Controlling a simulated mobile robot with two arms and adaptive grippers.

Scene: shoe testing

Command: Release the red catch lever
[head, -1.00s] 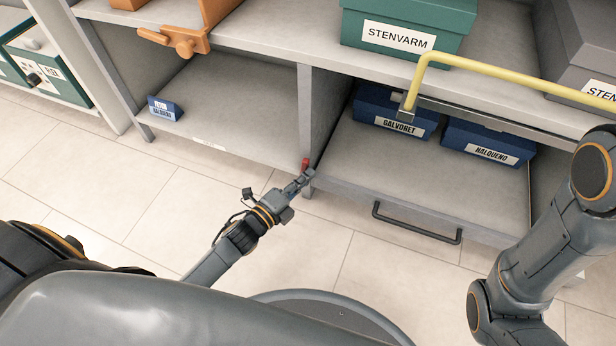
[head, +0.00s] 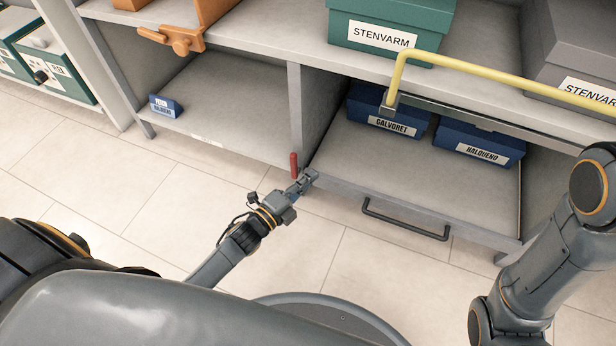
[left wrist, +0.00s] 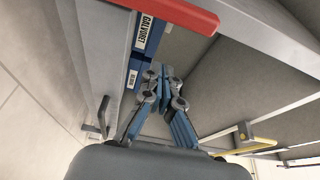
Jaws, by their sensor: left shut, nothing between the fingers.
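The red catch lever (head: 294,165) stands upright at the foot of the post between the two lower shelf bays. In the left wrist view the red lever (left wrist: 178,14) crosses the top edge, close to the camera and above the fingers. My left gripper (head: 310,176) is shut and empty just right of and below the lever in the head view, seemingly apart from it. In the left wrist view its blue-grey fingers (left wrist: 164,76) meet at the tips, with nothing between them. My right arm shows at the right, but its gripper is out of frame.
A low tray with a dark handle (head: 405,219) holds blue boxes labelled GALVORET (head: 390,111) and HALQUEND (head: 478,143). A yellow bar (head: 480,69) crosses above it. An orange latch (head: 172,39) sits on the upper shelf edge. The floor (head: 150,200) in front is clear.

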